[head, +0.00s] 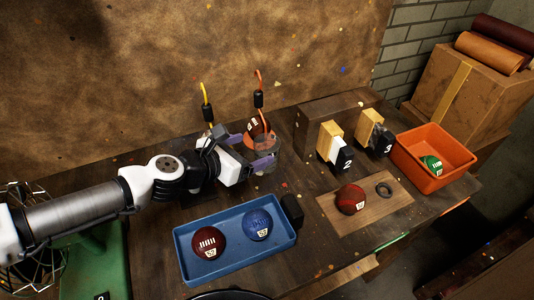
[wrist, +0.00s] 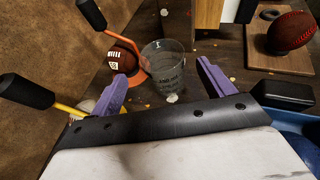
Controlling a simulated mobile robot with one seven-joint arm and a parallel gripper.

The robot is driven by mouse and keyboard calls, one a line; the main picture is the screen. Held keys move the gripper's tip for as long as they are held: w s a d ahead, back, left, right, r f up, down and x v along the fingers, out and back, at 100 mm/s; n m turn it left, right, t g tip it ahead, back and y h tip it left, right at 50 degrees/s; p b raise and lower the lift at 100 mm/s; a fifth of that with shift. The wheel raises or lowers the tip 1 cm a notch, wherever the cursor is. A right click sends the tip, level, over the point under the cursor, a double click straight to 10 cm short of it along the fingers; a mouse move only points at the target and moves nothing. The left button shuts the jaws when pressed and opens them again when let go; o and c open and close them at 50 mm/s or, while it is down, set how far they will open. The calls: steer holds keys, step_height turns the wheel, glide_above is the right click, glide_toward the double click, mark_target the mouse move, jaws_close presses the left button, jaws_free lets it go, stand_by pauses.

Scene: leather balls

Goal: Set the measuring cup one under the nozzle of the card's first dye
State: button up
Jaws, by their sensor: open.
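A clear measuring cup (wrist: 165,68) stands upright on the dark table, with faint markings and a 1-like mark near its rim. In the head view the cup (head: 263,145) is partly hidden by my gripper. My gripper (head: 250,150) is open; its purple fingers (wrist: 165,85) lie to either side of the cup's near side, with nothing seen clamped. I cannot make out a dye card.
A dark red ball (wrist: 125,58) sits in an orange stand close beside the cup. A blue tray (head: 234,269) holds a red and a blue ball. A red ball (head: 350,198) and ring lie on a wooden board. An orange bin (head: 405,165) holds a green ball.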

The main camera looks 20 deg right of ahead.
mark_target(275, 141)
steer(key=shift+w+d+f, duration=0.15)
steer(key=shift+d+f, duration=0.05)
steer(key=shift+d, duration=0.2)
steer(key=shift+w+d+p, duration=0.15)
steer(key=shift+d+p, duration=0.35)
steer(key=shift+d, duration=0.1)
steer(key=p+x, duration=0.1)
steer(key=x, duration=0.2)
steer(key=shift+d, duration=0.15)
steer(key=shift+w+d+f+p, duration=0.15)
steer(key=shift+d+f+p, duration=0.1)
steer(key=shift+d+p, duration=0.1)
steer(key=c, duration=1.1)
steer(key=shift+c, duration=0.2)
steer(key=shift+r, duration=0.2)
